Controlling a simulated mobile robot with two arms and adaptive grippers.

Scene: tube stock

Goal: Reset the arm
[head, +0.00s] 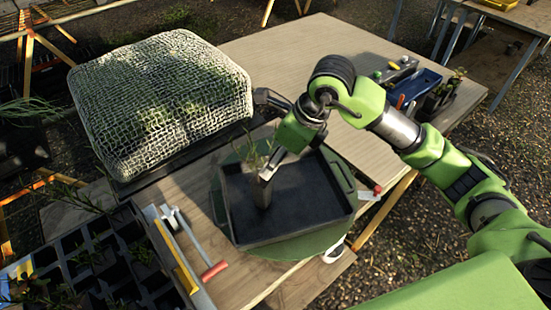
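My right arm comes in from the right, and its gripper (262,134) is over the back of the black tray (315,222). Its two fingers look spread wide apart, one toward the mesh cover and one down over the tray. A small dark pot (261,192) with a thin green seedling (249,154) stands in the tray, just below and beside the lower finger. That finger overlaps the pot's top in the picture, and I cannot tell whether they touch. My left gripper is not in view.
The tray sits on a round green mat (305,246) on the wooden table (290,45). A mesh-covered box (160,95) stands left. Black cell trays (105,262) and a red-handled tool (213,271) lie front left. A blue tray (417,85) is at the right end. The table's back middle is clear.

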